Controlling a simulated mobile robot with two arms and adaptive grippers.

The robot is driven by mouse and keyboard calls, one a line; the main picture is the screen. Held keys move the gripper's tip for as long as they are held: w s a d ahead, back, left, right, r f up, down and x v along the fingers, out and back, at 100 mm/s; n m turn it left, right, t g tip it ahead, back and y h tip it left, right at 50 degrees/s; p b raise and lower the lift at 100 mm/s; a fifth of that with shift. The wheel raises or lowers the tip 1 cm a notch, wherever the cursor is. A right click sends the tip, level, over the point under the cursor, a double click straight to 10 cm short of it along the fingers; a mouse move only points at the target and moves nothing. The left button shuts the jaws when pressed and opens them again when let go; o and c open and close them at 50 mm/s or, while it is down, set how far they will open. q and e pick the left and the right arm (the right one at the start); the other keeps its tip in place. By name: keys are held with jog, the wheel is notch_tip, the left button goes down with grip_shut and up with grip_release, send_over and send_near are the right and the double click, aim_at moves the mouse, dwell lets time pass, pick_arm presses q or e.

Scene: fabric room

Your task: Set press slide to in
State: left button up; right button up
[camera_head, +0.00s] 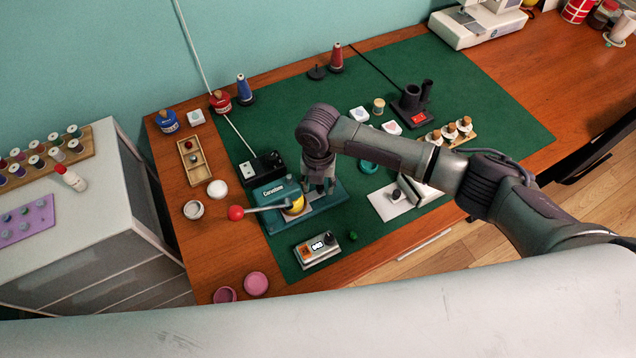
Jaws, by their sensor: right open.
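The teal press (266,195) stands on the green mat near its left edge, with white lettering on its side. Its metal lever ends in a red ball (236,213) that points left. A yellow round part (296,205) shows at the press's front. My right gripper (320,188) points down just above the press's right part, its fingers apart and nothing seen between them. I cannot tell whether it touches the press. The gripper and wrist hide part of the press, and the slide's position cannot be made out. My left gripper is not in view.
A black box (262,168) stands right behind the press. A small device with a display (317,249) lies in front of it. A white-based tool (398,198) stands to the right under my forearm. The green mat (480,100) is mostly clear at the back right.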

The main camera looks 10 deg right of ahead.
notch_tip(320, 180, up, 12)
jog(key=shift+f, duration=0.15)
dwell(0.7)
